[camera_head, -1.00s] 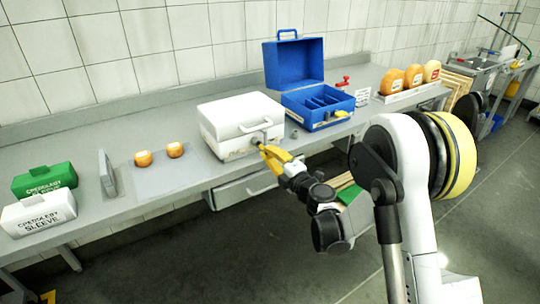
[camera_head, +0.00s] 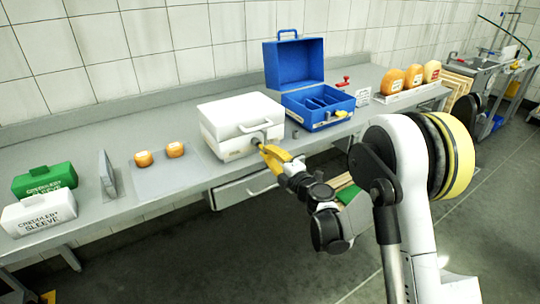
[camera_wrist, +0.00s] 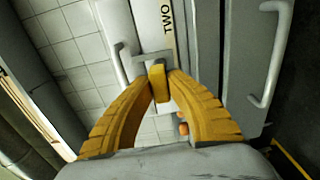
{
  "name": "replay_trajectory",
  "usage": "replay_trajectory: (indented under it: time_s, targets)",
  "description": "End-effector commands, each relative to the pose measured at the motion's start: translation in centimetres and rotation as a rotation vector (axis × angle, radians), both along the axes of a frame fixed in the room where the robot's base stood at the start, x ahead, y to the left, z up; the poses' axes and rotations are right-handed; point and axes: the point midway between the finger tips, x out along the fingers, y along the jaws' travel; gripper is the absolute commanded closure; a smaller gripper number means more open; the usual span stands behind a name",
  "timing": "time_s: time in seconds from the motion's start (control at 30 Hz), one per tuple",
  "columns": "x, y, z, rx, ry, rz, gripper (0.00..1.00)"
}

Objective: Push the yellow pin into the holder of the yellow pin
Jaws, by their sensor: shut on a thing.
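My gripper (camera_wrist: 159,80) has its yellow fingers closed on a small yellow block, which I take for the yellow pin (camera_wrist: 159,86). A grey bracket (camera_wrist: 149,49), which may be its holder, lies right at the fingertips; I cannot tell how far the pin sits in it. In the head view my gripper (camera_head: 262,149) is at the front of the white case (camera_head: 222,117), and the fingers hide the pin. The white case is shut, with its handle at the front.
An open blue case (camera_head: 305,123) stands to the right, with a yellow piece (camera_head: 341,114) at its front. A red object (camera_head: 343,82) is behind it. Two small cheeses (camera_head: 175,149) lie on a grey mat (camera_head: 158,184) to the left. A drawer handle (camera_wrist: 275,52) is below the bench edge.

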Motion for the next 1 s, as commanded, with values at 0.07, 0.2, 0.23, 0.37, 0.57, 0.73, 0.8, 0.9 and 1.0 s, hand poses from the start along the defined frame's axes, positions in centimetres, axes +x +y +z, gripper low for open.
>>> replay_trajectory:
  time_s: [0.07,0.2,0.23,0.37,0.57,0.73,0.8,0.9,1.0]
  targets:
    - [0.2,0.1,0.0,0.000,0.000,0.000,1.00]
    - [0.5,0.3,0.0,0.000,0.000,0.000,1.00]
    - [0.5,0.4,0.0,0.000,0.000,0.000,1.00]
    - [0.8,0.6,0.0,0.000,0.000,0.000,1.00]
    - [1.2,0.9,0.0,0.000,0.000,0.000,1.00]
    - [1.6,1.1,0.0,0.000,0.000,0.000,1.00]
    - [1.7,1.2,0.0,0.000,0.000,0.000,1.00]
    - [1.9,1.3,0.0,0.000,0.000,0.000,1.00]
    - [2.1,1.5,0.0,0.000,0.000,0.000,1.00]
